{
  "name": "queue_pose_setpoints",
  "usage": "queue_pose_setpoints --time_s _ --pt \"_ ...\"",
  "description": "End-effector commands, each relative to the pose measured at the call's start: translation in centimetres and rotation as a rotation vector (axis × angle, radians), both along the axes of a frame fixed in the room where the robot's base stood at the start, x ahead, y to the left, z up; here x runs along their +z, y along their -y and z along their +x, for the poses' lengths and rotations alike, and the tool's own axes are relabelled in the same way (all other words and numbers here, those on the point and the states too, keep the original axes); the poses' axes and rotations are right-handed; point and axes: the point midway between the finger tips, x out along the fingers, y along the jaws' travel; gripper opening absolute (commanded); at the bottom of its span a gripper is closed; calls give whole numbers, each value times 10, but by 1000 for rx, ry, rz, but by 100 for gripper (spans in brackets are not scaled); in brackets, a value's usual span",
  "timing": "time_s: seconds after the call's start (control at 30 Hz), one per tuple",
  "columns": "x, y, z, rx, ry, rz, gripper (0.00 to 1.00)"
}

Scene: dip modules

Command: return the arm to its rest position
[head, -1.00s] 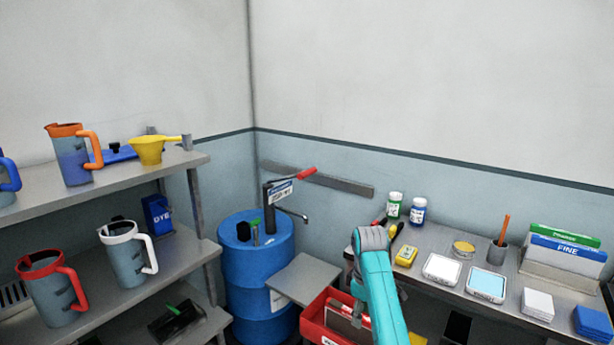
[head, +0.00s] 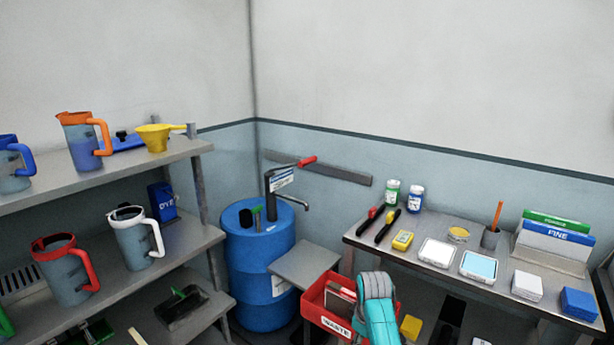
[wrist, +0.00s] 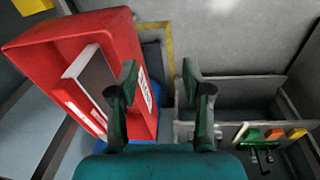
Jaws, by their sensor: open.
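My gripper (wrist: 158,85) shows in the wrist view with its two dark fingers apart and nothing between them. The red waste bin (wrist: 80,65) is to the left of the fingers there, with a grey-and-white item (wrist: 90,85) inside it. In the head view my teal arm (head: 375,310) shows at the bottom, just right of the red waste bin (head: 330,300). The fingers are hidden in the head view.
A blue drum (head: 245,265) with a pump stands in the corner. Shelves (head: 180,235) with jugs are on the left. A grey open box (wrist: 240,100) lies right of my fingers.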

Motion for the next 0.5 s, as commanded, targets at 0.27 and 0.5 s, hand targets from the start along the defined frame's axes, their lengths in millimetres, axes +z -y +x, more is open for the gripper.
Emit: queue_pose_setpoints --time_s 0.27,0.5 --pt "-93 7 -57 -97 130 24 49" --pt "-150 12 -120 -187 255 58 49"
